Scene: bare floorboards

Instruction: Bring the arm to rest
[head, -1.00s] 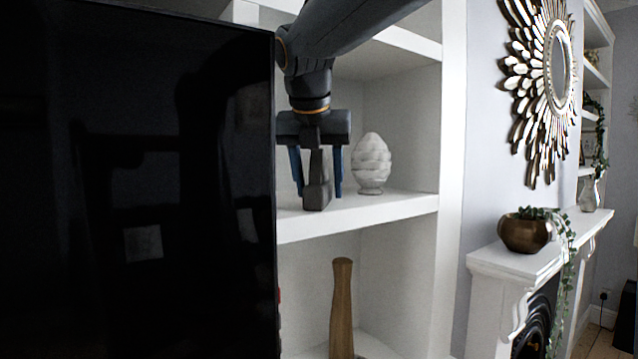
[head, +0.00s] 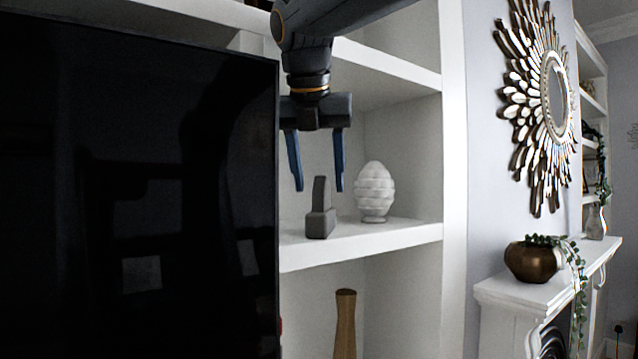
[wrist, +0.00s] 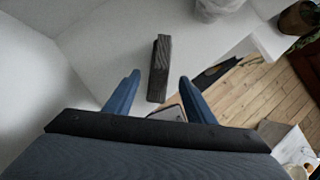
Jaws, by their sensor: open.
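My gripper (head: 317,188) hangs from my arm in front of the white shelf unit, its two blue fingers open and pointing down. It holds nothing. A small dark grey L-shaped object (head: 321,222) stands on the shelf just below the fingers, apart from them. In the wrist view the open gripper (wrist: 153,95) shows at the bottom, with the grey object (wrist: 160,66) beyond and between the fingertips.
The white shelf (head: 405,231) also holds a white pinecone ornament (head: 375,192) right of the gripper. A wooden vase (head: 345,322) stands below. A large black screen (head: 140,190) fills the left. A bronze pot (head: 531,262) sits on the mantel at right.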

